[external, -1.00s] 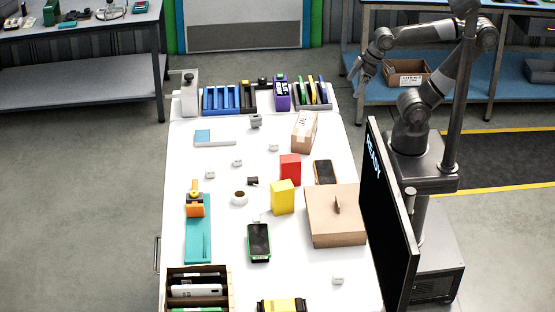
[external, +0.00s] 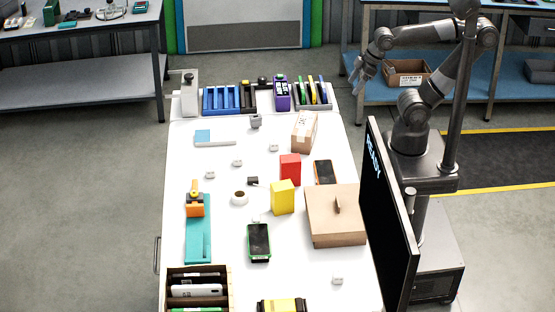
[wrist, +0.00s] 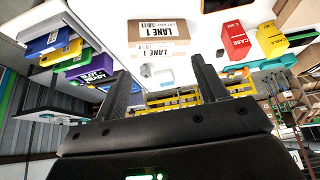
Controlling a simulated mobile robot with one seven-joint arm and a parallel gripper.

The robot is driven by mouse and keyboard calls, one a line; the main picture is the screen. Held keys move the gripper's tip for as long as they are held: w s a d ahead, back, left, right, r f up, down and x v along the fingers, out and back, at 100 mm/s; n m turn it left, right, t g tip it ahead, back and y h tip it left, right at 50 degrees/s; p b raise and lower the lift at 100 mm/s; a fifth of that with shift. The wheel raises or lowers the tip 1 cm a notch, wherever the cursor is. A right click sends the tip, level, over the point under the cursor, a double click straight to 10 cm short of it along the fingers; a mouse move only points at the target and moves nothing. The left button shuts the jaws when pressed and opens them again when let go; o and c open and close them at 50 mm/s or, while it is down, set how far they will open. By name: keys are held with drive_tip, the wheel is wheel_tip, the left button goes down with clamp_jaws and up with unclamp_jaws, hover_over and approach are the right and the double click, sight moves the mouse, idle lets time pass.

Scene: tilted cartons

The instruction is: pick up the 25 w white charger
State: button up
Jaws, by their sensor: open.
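Several small white blocks that look like chargers lie apart on the white table: one near the carton (external: 273,147), one left of it (external: 237,162), one further left (external: 210,174), one by the yellow box (external: 256,218) and one at the front right (external: 338,280). Their wattage marks are too small to read. My gripper (external: 362,74) is raised beyond the table's right side, away from all of them. In the wrist view my gripper (wrist: 160,70) is open, with nothing between its fingers.
A brown carton (external: 304,132), red box (external: 290,169), yellow box (external: 283,197) and flat cardboard box (external: 335,222) stand on the table. A large monitor (external: 388,220) rises along its right edge. Bins (external: 228,100) line the back. The middle left is fairly clear.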

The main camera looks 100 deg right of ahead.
drive_tip(key=shift+c, duration=0.8)
drive_tip(key=g, duration=0.5)
hover_over(274, 141)
wheel_tip(274, 141, down, 12)
drive_tip(key=f, duration=0.1)
drive_tip(key=shift+w+a+f+g, duration=0.1)
drive_tip(key=shift+w+f+g, duration=0.05)
drive_tip(key=shift+f+g, duration=0.2)
wheel_tip(274, 141, down, 10)
drive_tip(key=shift+f, duration=0.1)
drive_tip(key=shift+c, duration=0.2)
